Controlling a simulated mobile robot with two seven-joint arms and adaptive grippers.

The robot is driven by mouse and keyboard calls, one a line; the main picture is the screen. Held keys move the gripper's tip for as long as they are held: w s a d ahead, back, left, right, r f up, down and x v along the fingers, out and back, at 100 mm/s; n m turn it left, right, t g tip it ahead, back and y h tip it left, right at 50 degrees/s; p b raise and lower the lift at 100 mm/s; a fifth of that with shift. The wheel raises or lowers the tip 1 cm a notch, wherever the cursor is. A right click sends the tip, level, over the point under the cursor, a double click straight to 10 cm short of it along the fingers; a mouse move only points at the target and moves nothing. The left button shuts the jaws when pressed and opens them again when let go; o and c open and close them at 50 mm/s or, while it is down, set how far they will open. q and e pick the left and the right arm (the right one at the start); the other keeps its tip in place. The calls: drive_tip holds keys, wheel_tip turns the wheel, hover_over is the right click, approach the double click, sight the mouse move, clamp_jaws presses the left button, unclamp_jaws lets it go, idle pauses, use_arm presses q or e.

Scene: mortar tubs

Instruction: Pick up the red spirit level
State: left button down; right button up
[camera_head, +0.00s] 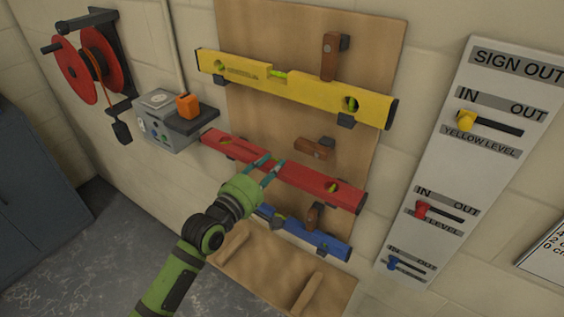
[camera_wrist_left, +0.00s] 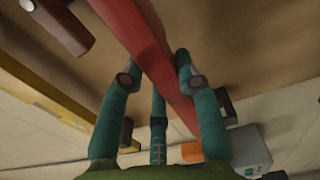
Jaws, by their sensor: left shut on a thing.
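The red spirit level (camera_head: 320,184) lies across the wooden wall board, sloping down to the right in the head view, between the yellow and blue levels. My left gripper (camera_head: 268,170) is shut on it near its middle, with teal fingers around the bar. In the left wrist view the red level (camera_wrist_left: 142,40) runs between the fingertips of my left gripper (camera_wrist_left: 183,72). A brown wooden catch (camera_head: 315,148) above the red level is turned sideways. I cannot tell whether the level still rests on its supports. My right gripper is not in view.
The yellow level (camera_head: 300,88) hangs above and the blue level (camera_head: 320,238) below, close to my arm. A grey box (camera_head: 160,128) and a red reel (camera_head: 88,65) are on the wall at left. A sign-out panel (camera_head: 480,150) is at right.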

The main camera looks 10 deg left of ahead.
use_arm(q)
drive_tip(key=shift+p+v, duration=0.8)
drive_tip(key=shift+v, duration=1.25)
drive_tip(key=shift+p+v, duration=0.35)
drive_tip(key=shift+v, duration=0.9)
